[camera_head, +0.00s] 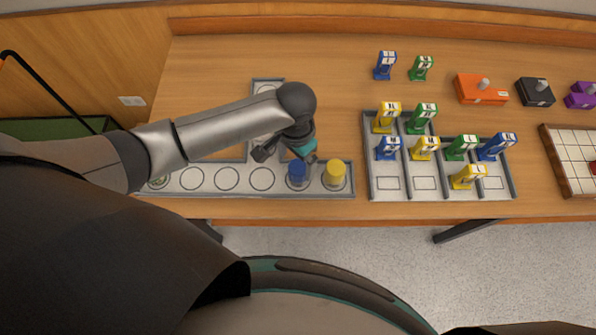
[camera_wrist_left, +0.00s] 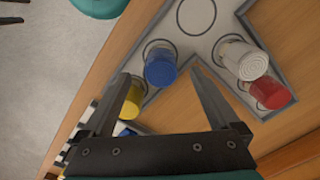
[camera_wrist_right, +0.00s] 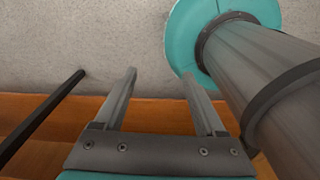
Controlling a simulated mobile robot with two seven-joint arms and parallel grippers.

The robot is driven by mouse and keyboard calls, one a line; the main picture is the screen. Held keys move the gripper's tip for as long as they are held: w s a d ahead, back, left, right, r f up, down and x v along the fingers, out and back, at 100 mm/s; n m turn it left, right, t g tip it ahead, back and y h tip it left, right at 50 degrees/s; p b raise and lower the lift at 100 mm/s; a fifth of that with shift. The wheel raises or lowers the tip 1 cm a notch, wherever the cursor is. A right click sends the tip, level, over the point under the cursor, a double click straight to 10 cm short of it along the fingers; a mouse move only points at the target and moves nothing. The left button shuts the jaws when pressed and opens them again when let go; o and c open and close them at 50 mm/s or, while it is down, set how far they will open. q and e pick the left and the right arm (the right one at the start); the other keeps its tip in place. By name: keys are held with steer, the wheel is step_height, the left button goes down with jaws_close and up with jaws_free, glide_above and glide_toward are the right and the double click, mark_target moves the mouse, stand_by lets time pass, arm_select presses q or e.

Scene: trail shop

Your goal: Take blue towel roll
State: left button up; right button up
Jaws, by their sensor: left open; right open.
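The blue towel roll (camera_head: 297,172) stands upright in a circle of the grey tray (camera_head: 208,193), left of a yellow roll (camera_head: 335,174). My left gripper (camera_head: 285,158) is open just above and behind the blue roll. In the left wrist view the blue roll (camera_wrist_left: 160,68) appears between the tips of the open fingers, beyond them; I see no grip on it. The yellow roll (camera_wrist_left: 131,101) shows partly behind one finger. My right gripper (camera_wrist_right: 159,73) is open and empty in its wrist view, with floor and a wooden edge behind it; the head view does not show it.
A white roll (camera_wrist_left: 243,61) and a red roll (camera_wrist_left: 270,92) stand near the blue one in the left wrist view; my arm hides them in the head view. Right of the tray, a grey rack (camera_head: 388,184) holds several coloured tagged items. Empty circles lie left of the blue roll.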

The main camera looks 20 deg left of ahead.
mark_target(298, 167)
arm_select(q)
steer(key=shift+w+d+f+b, duration=0.1)
steer(key=shift+f+b, duration=0.15)
steer(key=shift+f, duration=0.8)
steer(key=shift+w+a+f+b, duration=0.15)
steer(key=shift+f+b, duration=0.1)
steer(key=shift+f, duration=0.75)
steer(key=shift+w+d+f+b, duration=0.15)
steer(key=shift+f+b, duration=0.1)
steer(key=shift+f, duration=0.8)
steer(key=shift+c, duration=0.2)
jaws_close()
